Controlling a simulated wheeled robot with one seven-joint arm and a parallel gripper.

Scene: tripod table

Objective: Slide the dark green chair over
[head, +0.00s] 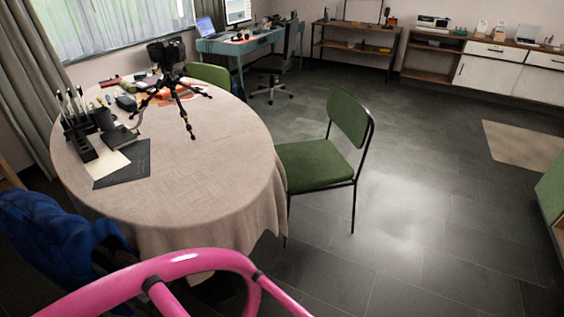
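The dark green chair (316,165) stands upright at the right side of the round table (215,190). Its seat front is against or just under the hanging pinkish tablecloth, and its backrest (350,116) faces away from the table. Thin dark metal legs stand on the floor, and the tablecloth hides some of the lower frame. My gripper is not in the head view.
A pink tubular frame (170,262) crosses the bottom foreground. A blue jacket or cover (50,235) is at the lower left. Another green chair (209,75) is behind the table. Dark tiled floor (420,215) right of the chair is clear, with a beige mat (522,145) farther off.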

